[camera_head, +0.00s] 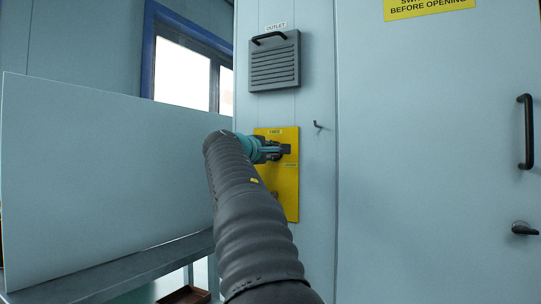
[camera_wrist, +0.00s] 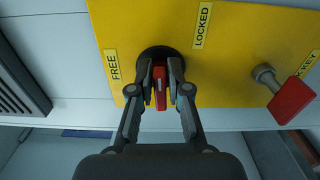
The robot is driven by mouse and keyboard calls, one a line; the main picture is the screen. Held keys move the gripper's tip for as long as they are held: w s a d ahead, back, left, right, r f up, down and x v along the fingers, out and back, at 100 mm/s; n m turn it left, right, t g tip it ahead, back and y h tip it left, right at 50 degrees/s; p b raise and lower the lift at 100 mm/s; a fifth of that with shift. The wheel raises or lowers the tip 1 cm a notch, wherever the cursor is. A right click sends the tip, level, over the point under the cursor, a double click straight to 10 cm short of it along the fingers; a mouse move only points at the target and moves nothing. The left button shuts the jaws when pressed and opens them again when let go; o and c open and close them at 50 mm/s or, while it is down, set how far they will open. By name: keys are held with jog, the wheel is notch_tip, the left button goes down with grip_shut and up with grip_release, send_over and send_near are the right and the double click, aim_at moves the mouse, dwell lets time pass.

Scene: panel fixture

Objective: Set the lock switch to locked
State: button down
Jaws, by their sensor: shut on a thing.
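In the wrist view a yellow plate (camera_wrist: 232,75) carries a FREE label (camera_wrist: 113,65) on the left and a LOCKED label (camera_wrist: 202,25) at the upper right. Between and below them is the lock switch, with a round black base and a red handle (camera_wrist: 160,88). My gripper (camera_wrist: 160,82) is shut on the red handle, one finger on each side. The handle's long side runs up and down in this view; which label it points to I cannot tell. In the head view my gripper (camera_head: 275,150) is at the yellow plate (camera_head: 291,203) and hides most of the switch.
A red key (camera_wrist: 290,100) sits on a peg at the plate's right in the wrist view. In the head view a grey outlet vent (camera_head: 274,65) is above the plate, a small hook (camera_head: 318,125) is to its right, and a door handle (camera_head: 527,132) is far right.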

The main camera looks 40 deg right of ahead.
jog(key=shift+s+d+m, duration=0.1)
jog(key=shift+m, duration=0.4)
jog(key=c, duration=1.2)
grip_release()
jog(key=shift+d, duration=0.1)
jog(key=shift+a, duration=0.25)
jog(key=v, duration=1.1)
jog(key=shift+a, duration=0.4)
jog(key=shift+s, duration=0.1)
